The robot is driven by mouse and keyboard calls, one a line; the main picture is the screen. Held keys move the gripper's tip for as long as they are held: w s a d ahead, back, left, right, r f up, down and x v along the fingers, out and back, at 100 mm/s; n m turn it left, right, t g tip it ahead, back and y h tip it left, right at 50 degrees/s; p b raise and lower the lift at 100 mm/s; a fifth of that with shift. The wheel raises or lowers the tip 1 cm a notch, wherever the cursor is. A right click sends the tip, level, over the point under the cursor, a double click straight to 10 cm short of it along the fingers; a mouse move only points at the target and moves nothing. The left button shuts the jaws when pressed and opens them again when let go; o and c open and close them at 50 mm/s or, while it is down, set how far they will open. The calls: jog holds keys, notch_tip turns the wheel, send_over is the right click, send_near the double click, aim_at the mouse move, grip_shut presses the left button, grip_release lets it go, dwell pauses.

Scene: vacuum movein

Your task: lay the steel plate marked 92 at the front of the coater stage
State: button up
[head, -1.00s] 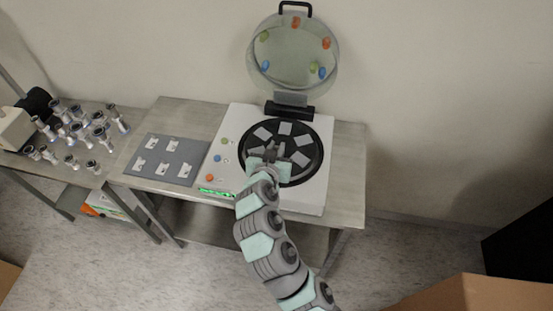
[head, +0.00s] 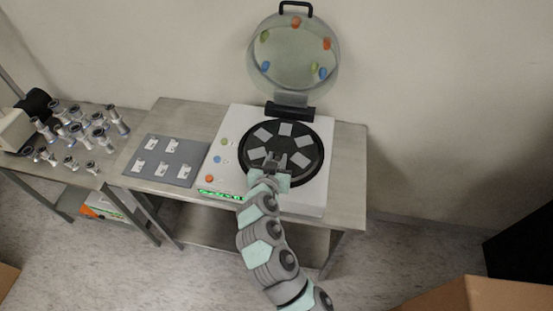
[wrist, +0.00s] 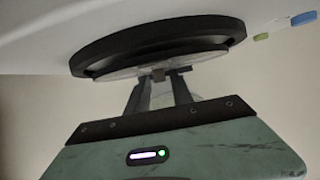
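The coater stage (head: 315,166) is a round black disc on the white machine, with several light grey square plates set around it. In the wrist view the gripper (wrist: 160,78) reaches the pale disc edge inside the black rim (wrist: 165,42). A small brownish patch shows between the fingertips; I cannot tell what it is. The mark 92 is not legible, and my gripper hides the disc's front.
A dark grey mat (head: 181,152) with several small white labelled pieces lies left of the machine. The round glass lid (head: 292,60) stands open behind the stage. Colored buttons (head: 217,159) line the machine's left side. Metal fittings (head: 85,135) stand on the far left table.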

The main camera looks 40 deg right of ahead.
jog(key=shift+o, duration=0.8)
jog(key=shift+r, duration=0.25)
jog(key=v, duration=1.2)
jog(key=shift+p, duration=0.35)
